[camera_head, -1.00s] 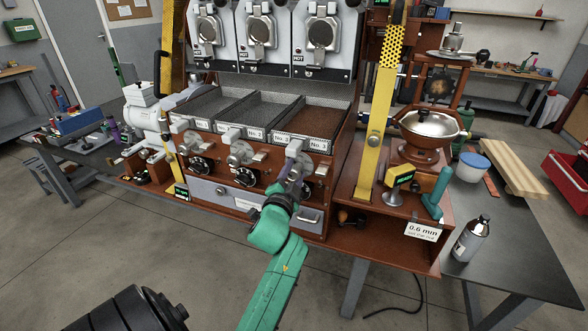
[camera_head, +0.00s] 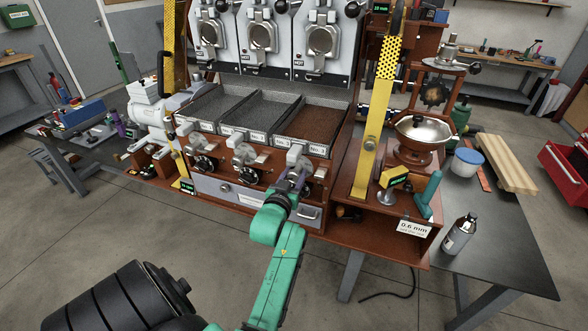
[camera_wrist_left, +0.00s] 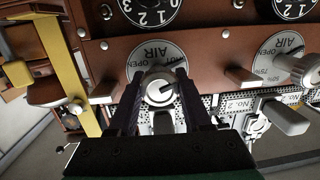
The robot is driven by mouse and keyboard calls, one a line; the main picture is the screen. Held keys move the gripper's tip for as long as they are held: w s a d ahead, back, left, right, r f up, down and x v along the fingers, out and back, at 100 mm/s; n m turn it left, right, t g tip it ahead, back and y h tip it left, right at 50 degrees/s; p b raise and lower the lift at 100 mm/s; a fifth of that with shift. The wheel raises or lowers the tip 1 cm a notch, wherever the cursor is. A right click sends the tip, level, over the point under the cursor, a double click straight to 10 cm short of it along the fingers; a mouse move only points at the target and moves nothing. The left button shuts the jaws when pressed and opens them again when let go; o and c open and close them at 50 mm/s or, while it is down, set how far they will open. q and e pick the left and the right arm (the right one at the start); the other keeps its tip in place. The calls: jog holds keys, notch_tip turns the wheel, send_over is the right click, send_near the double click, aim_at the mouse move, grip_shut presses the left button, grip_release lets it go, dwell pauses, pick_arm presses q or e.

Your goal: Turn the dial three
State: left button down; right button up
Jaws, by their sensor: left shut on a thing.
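My left gripper (camera_head: 295,178) reaches up to the roaster front below the tray marked No. 3 (camera_head: 308,124). In the left wrist view, which is upside down, its two fingers (camera_wrist_left: 160,100) are shut on a round silver knob (camera_wrist_left: 159,88) with a dark pointer slot. The knob sits on a white plate marked AIR (camera_wrist_left: 150,52). A black numbered dial (camera_wrist_left: 147,11) lies beside it, cut by the frame edge and apart from the fingers. In the head view my gripper mostly hides that third dial. My right gripper does not show.
Another AIR knob (camera_wrist_left: 306,70) and numbered dial (camera_wrist_left: 296,8) belong to the neighbouring station. A drawer (camera_head: 228,190) is below the dials.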

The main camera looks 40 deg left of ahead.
pick_arm(q)
jog(key=shift+f+n+p, duration=0.1)
jog(key=shift+n+p, duration=0.4)
jog(key=shift+n, duration=0.3)
jog(key=shift+c, duration=1.8)
grip_release()
jog(key=shift+d, duration=0.1)
